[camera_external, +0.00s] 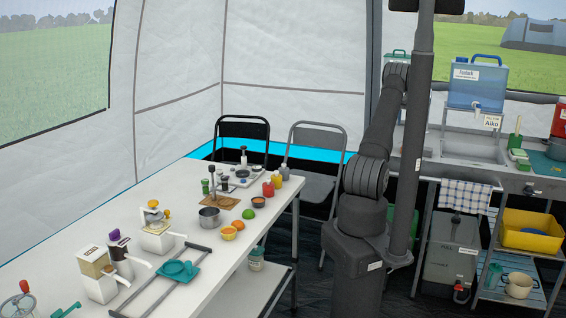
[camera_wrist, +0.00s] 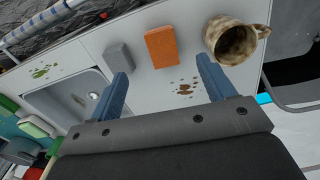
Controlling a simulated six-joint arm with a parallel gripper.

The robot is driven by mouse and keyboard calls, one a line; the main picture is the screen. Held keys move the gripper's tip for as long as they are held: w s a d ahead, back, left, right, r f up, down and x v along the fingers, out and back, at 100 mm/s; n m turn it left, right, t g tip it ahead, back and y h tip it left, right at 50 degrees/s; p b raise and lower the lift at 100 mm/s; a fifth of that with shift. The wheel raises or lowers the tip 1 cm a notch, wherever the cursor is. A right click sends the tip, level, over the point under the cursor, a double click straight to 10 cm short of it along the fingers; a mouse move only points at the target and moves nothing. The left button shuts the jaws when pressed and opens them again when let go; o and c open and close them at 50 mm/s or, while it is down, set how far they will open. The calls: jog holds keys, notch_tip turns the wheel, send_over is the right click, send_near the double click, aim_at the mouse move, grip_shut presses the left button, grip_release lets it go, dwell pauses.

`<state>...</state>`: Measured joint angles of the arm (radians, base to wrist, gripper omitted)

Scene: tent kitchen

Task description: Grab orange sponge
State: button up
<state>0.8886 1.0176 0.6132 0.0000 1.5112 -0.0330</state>
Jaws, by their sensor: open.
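The orange sponge (camera_wrist: 162,47) is a flat rectangular block lying on the light grey counter in the wrist view, near the top middle. My gripper (camera_wrist: 161,67) is open and empty, with its two blue fingers spread apart. In the picture the sponge sits between and just beyond the fingertips, apart from both; the height gap is hard to judge. In the external view the sponge cannot be made out, and my gripper is hidden behind the dark column and arm.
A grey block (camera_wrist: 118,57) lies left of the sponge, and a stained mug (camera_wrist: 232,40) stands close on its right. Brown spots (camera_wrist: 184,88) mark the counter between the fingers. A sink basin (camera_wrist: 66,98) is at left. In the external view, a blue water container (camera_external: 477,88) stands behind the sink.

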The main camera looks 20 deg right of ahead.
notch_tip(320, 180, down, 8)
jog(key=shift+r, duration=0.1)
jog(key=shift+d+f, duration=0.15)
jog(key=shift+f, duration=2.65)
jog(key=c, duration=1)
jog(key=shift+r, duration=0.1)
